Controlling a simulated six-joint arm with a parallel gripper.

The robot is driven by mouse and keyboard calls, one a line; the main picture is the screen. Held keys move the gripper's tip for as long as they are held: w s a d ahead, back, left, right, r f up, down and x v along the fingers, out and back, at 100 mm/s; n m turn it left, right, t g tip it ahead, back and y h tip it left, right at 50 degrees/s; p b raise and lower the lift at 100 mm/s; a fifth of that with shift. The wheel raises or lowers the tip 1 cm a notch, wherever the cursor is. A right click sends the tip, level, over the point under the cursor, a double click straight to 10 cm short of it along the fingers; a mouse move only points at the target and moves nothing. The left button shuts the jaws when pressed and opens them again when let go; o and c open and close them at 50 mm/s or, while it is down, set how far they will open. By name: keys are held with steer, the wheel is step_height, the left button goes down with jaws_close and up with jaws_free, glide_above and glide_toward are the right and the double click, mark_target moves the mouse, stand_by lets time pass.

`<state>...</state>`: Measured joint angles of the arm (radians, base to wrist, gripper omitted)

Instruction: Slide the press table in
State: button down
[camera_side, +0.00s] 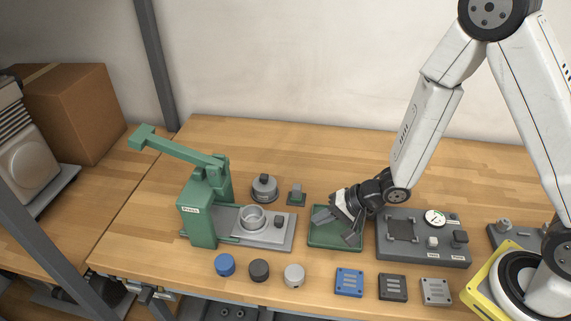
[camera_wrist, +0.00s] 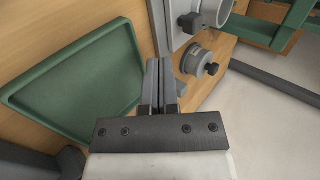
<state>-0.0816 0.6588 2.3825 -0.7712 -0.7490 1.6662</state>
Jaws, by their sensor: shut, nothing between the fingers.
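The green press (camera_side: 198,215) stands left of centre in the side view, its lever raised to the upper left. Its grey press table (camera_side: 283,240) extends out to the right, carrying a round cup (camera_side: 253,217) and a small dark knob (camera_side: 279,221). The wrist view shows part of the table (camera_wrist: 162,32) with the knob (camera_wrist: 190,22) at the top. My gripper (camera_side: 338,227) is over the green tray, right of the table and apart from it. In the wrist view my gripper (camera_wrist: 161,68) has its fingers together, with nothing between them.
The green tray (camera_side: 318,243) lies under my gripper; its rim shows in the wrist view (camera_wrist: 125,30). A round grey part (camera_side: 264,188) and a small block (camera_side: 296,195) stand behind the table. A grey panel (camera_side: 450,255) is right. Coloured caps and plates line the front.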

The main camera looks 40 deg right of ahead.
mark_target(263, 215)
steer(key=w+a+f, duration=0.2)
steer(key=w+a, duration=0.1)
steer(key=shift+w+a, duration=0.65)
steer(key=w+a, duration=0.8)
steer(key=shift+w+a+r, duration=0.1)
steer(key=shift+w+a, duration=0.05)
steer(key=shift+a, duration=0.05)
stand_by(0.5)
steer(key=shift+s+d, duration=1.45)
steer(key=shift+d, duration=0.1)
steer(key=v, duration=1)
